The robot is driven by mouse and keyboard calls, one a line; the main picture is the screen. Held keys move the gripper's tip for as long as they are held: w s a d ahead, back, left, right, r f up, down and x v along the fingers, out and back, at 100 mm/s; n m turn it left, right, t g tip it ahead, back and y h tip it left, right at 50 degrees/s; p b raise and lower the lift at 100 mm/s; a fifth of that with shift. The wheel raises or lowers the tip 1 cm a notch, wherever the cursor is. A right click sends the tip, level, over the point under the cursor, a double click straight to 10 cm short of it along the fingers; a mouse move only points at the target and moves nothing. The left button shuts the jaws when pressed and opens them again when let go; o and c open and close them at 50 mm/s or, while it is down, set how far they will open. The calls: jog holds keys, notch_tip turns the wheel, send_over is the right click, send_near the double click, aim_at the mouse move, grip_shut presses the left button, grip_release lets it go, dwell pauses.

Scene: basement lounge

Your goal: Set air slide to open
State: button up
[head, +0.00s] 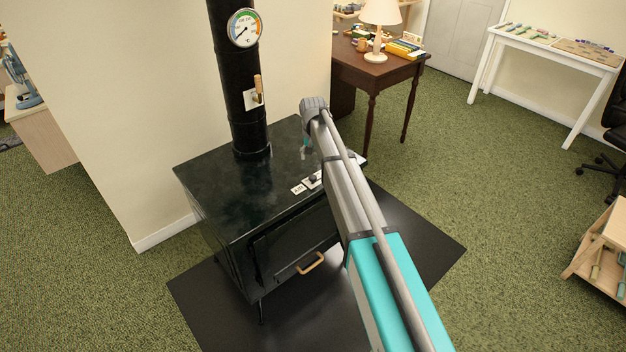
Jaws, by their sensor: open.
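The air slide (313,180) is a pale strip with a dark knob along the front top edge of the black stove (225,195). A small white label (298,189) sits at its left end. The knob shows near the left end, and my arm hides the middle of the strip. A pale bit shows to the right of the arm. My gripper (306,150) is over the stove top, behind the slide as seen here, small and partly hidden by my wrist. It is open, and nothing shows in it.
A black flue pipe (232,110) with a round gauge (244,28) and a wooden-handled lever (258,88) rises behind the stove. The stove door has a wooden handle (311,264).

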aim_at(313, 177)
jog(key=shift+f+b, duration=4.1)
jog(key=shift+f, duration=0.25)
grip_shut()
